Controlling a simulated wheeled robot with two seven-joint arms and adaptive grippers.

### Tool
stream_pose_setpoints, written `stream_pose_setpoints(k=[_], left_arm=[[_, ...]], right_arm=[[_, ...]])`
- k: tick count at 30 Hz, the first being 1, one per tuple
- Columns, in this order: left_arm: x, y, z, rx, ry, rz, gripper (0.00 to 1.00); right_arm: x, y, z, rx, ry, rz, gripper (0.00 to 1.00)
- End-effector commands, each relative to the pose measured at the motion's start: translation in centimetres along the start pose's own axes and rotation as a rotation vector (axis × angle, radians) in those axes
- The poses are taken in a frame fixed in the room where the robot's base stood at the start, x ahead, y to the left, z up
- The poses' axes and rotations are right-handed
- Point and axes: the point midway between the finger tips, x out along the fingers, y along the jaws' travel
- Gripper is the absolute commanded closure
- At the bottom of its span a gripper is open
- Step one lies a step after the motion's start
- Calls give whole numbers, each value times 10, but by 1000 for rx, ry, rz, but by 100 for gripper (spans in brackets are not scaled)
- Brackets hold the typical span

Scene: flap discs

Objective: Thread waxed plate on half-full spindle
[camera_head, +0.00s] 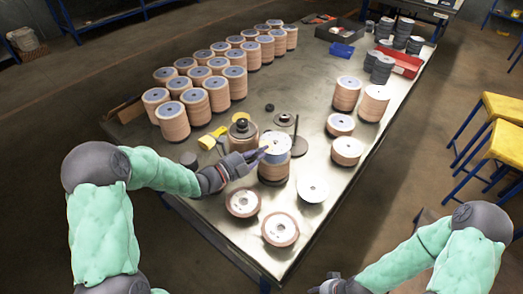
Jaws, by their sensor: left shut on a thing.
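My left gripper (262,153) is shut on the edge of a pale, blue-tinted round plate (277,143). The plate is roughly level, over or on a stack of tan discs (273,174) near the middle of the table. I cannot tell whether the plate touches the stack or has a rod through it. A bare thin upright rod (295,128) on a dark round base stands just behind, to the right. No rod shows above the held plate. My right gripper (331,284) is low at the bottom edge, away from the table's objects; its fingers are too small to read.
Several tall disc stacks (219,94) fill the back left of the metal table (300,90). A stack with a dark knob (242,127) stands close left. Loose discs (281,229) lie in front. More stacks (347,94), a blue bin (342,50) and a red tray (405,63) are right.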

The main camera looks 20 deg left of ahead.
Motion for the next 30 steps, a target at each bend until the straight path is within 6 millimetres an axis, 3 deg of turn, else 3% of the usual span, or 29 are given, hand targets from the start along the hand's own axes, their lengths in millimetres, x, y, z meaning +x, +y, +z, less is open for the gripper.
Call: stream_pose_setpoints(k=[30], left_arm=[[0,13,0,1,-1,-1,100]], right_arm=[[3,1,0,0,0,0,60]])
